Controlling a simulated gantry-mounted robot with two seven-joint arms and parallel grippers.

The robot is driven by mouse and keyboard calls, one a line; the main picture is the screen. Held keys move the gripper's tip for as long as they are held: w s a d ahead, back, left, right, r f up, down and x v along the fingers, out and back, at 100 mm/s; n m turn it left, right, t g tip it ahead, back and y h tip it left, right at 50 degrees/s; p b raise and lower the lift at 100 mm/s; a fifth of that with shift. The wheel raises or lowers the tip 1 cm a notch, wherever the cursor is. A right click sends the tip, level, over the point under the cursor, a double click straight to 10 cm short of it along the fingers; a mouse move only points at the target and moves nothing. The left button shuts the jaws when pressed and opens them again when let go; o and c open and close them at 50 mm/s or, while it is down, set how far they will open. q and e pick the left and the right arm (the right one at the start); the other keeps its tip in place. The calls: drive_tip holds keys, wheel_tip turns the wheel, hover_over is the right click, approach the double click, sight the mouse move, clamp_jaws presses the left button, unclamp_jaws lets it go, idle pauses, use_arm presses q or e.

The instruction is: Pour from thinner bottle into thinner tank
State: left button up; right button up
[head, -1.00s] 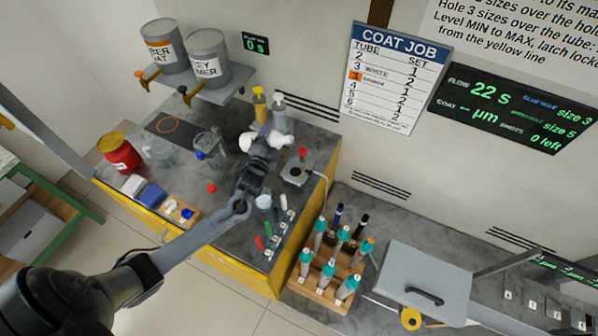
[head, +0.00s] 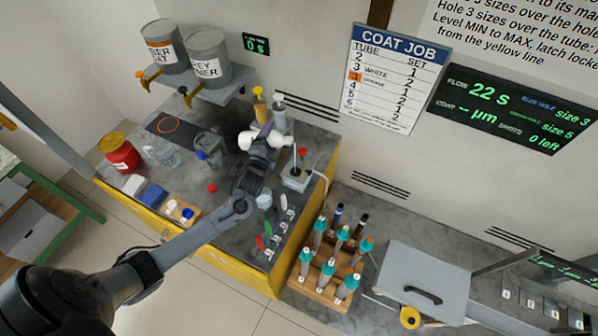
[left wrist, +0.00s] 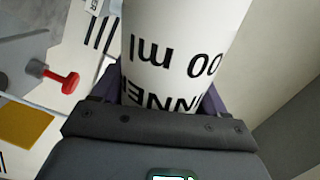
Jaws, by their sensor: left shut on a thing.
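My left gripper (head: 262,143) is shut around a white bottle (head: 249,140) above the back right of the grey bench. The bottle lies nearly sideways and shows on both sides of the gripper. In the left wrist view its printed wall (left wrist: 185,50) reads "00 ml" and part of "THINNER", upside down. Below and right of it stands a small pale box-like unit (head: 295,180). A thin pale vertical streak shows above this unit; I cannot tell whether it is liquid. No tank label reading "thinner" is legible. My right gripper is out of view.
Two grey labelled tanks (head: 165,48) stand on the wall shelf. Pump bottles (head: 259,103), a clear jug (head: 208,148) and a red can (head: 119,152) stand around the bench. A rack of teal-topped tubes (head: 325,285) is at the lower right.

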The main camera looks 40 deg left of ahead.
use_arm(q)
drive_tip(key=shift+m+p, duration=0.3)
drive_tip(key=shift+m, duration=0.1)
idle(0.3)
drive_tip(key=shift+r, duration=0.1)
idle(0.5)
drive_tip(key=shift+a+m+p, duration=0.1)
drive_tip(key=shift+m+p, duration=0.3)
drive_tip(key=shift+p, duration=0.05)
idle(0.8)
drive_tip(key=shift+m+p, duration=0.5)
idle(0.5)
idle(0.7)
drive_tip(key=shift+n, duration=1.3)
